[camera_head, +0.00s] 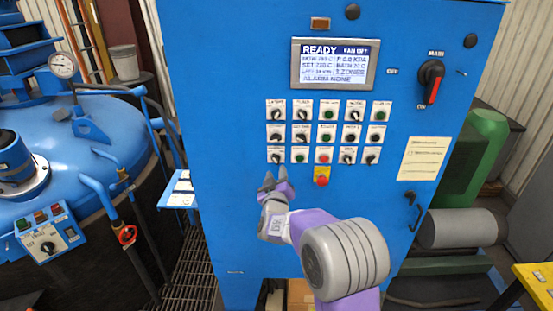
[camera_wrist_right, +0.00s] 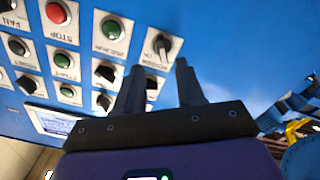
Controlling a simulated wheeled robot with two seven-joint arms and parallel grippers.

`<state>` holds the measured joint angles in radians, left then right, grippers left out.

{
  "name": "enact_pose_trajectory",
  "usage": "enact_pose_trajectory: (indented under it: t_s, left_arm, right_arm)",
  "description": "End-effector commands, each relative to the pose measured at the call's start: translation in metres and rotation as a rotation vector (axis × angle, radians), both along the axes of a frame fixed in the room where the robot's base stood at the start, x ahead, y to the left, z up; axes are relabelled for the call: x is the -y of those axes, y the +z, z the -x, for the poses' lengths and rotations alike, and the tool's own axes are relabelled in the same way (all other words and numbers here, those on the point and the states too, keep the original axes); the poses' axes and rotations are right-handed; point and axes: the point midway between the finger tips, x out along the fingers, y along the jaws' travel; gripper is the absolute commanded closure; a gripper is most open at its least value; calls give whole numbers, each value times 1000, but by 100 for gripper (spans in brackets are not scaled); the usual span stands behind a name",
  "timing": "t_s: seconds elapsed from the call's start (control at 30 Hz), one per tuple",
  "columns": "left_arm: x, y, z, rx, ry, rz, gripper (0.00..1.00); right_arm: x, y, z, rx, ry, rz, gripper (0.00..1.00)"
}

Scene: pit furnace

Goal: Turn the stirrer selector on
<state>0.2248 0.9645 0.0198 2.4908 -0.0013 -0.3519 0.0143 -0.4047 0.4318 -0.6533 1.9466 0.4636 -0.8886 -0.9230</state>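The blue control cabinet has rows of labelled selectors and buttons; their small labels are too blurred for me to tell for certain which is the stirrer selector. My right gripper (camera_head: 274,181) is just below the lower-left corner selector (camera_head: 276,156). In the right wrist view, my right gripper (camera_wrist_right: 160,66) is open and empty, its two dark fingers apart. The same black corner selector (camera_wrist_right: 161,45) lies just beyond the fingertips, apart from them as far as I can tell. Its exact setting is unclear. My left gripper is not in view.
A red emergency button (camera_head: 321,180) on a yellow plate is right of the gripper. A display (camera_head: 334,64) is above the rows, and a main switch (camera_head: 432,80) is at the upper right. A blue furnace lid (camera_head: 60,150) stands left. Bare cabinet front lies below the controls.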

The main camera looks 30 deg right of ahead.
Motion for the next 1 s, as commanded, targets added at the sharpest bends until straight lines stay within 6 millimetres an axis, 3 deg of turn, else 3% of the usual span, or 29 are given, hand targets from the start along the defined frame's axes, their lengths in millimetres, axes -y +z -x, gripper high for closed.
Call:
enact_pose_trajectory:
  t_s: [0.4, 0.87, 1.0]
  left_arm:
    - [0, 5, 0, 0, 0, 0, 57]
    - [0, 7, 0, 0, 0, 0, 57]
    - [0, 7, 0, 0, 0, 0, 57]
  right_arm:
    - [29, -3, -48, -4, 2, 0, 62]
    - [34, -3, -58, -4, 4, -4, 62]
    - [34, -3, -58, -4, 4, -4, 83]
